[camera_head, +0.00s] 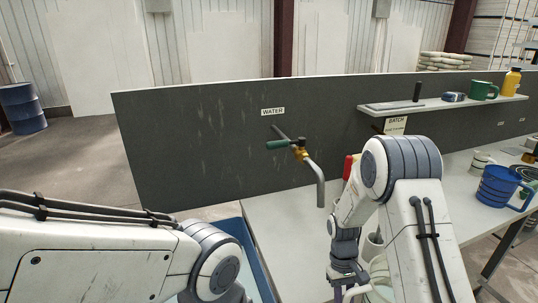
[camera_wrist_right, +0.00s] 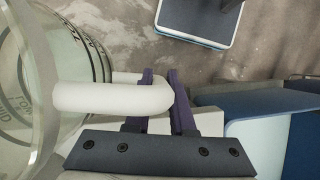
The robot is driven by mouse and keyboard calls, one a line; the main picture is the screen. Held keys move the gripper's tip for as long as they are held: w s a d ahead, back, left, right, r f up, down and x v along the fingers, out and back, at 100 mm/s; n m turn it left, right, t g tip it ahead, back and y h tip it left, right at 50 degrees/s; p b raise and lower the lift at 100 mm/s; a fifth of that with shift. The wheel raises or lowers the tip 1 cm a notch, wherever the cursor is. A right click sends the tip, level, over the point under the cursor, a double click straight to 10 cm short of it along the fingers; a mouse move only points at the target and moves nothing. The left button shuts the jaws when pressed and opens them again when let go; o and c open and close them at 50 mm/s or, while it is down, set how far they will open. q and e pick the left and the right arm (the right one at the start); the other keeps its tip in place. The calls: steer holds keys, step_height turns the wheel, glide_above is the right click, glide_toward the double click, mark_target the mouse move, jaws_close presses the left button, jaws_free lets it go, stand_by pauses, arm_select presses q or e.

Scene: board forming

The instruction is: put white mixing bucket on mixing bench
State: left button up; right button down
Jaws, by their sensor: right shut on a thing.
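The white mixing bucket (camera_head: 381,268) shows at the bottom of the head view, partly hidden behind my right arm. In the right wrist view its pale, see-through-looking wall (camera_wrist_right: 30,95) with dark printed marks fills the left side. My right gripper (camera_head: 346,274) is shut on the bucket's white loop handle, with its purple fingers (camera_wrist_right: 163,100) across the handle. The mixing bench (camera_head: 285,232) has a pale top below the WATER sign. I cannot tell whether the bucket's bottom touches it. My left gripper is out of view; only its arm shows.
A brass tap with a green handle (camera_head: 277,144) and a grey spout (camera_head: 320,190) hangs over the bench. A blue mug (camera_head: 497,186) stands at the right. A shelf (camera_head: 440,105) holds a green mug and yellow bottle. A blue-edged bin (camera_head: 236,226) is at the bench's left.

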steer(key=shift+s+a+f+m+y, duration=0.15)
steer(key=shift+m+y, duration=0.1)
steer(key=shift+m, duration=0.25)
steer(key=shift+s+a+f+m+y, duration=0.15)
steer(key=shift+m+y, duration=0.1)
steer(key=shift+m, duration=0.25)
steer(key=shift+w+d, duration=0.15)
steer(key=shift+d, duration=0.05)
